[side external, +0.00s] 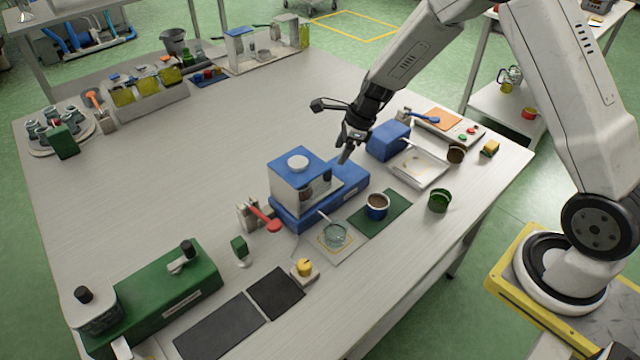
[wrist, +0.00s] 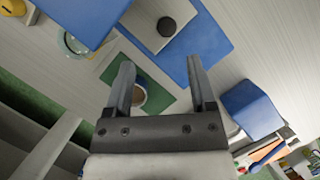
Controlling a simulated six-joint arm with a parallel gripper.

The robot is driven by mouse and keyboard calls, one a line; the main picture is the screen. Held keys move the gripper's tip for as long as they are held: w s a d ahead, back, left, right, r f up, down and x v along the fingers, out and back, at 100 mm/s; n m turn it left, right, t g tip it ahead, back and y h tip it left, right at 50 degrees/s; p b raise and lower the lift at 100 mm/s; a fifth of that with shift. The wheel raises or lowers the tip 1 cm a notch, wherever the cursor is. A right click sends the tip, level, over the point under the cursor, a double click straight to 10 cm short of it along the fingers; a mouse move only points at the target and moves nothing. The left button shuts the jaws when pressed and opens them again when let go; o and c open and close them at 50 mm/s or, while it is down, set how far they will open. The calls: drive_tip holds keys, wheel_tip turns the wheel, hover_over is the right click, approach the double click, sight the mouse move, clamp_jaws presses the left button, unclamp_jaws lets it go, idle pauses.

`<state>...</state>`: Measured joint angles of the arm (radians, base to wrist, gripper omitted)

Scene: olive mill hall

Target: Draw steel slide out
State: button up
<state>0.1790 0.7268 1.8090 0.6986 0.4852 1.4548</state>
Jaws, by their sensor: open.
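A blue machine (side external: 325,195) with a steel-sided box (side external: 288,192) and a blue lid stands mid-table. A pale grey plate (wrist: 150,36) with a round black knob (wrist: 166,26) lies over its blue base in the wrist view; it looks like the steel slide. In the side view, dark round parts show at the box's right side, but the slide's outline is hard to make out. My gripper (side external: 345,152) is above and behind the machine's right end. In the wrist view my gripper (wrist: 160,64) has its fingers apart, empty, with the knob beyond the tips.
A blue-rimmed cup (side external: 377,206) stands on a green mat (side external: 396,211), beside a glass dish (side external: 335,235). A smaller blue box (side external: 388,140) and a white tray (side external: 435,178) are to the right. A red-handled tool (side external: 265,219) is at left. The table's left middle is clear.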

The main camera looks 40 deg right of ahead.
drive_tip(key=shift+w+d+f+m, duration=0.15)
drive_tip(key=shift+w+f+m, duration=0.25)
drive_tip(key=shift+m, duration=0.3)
drive_tip(key=shift+w, duration=0.1)
drive_tip(key=shift+x, duration=3.85)
drive_tip(key=shift+c, duration=0.2)
clamp_jaws()
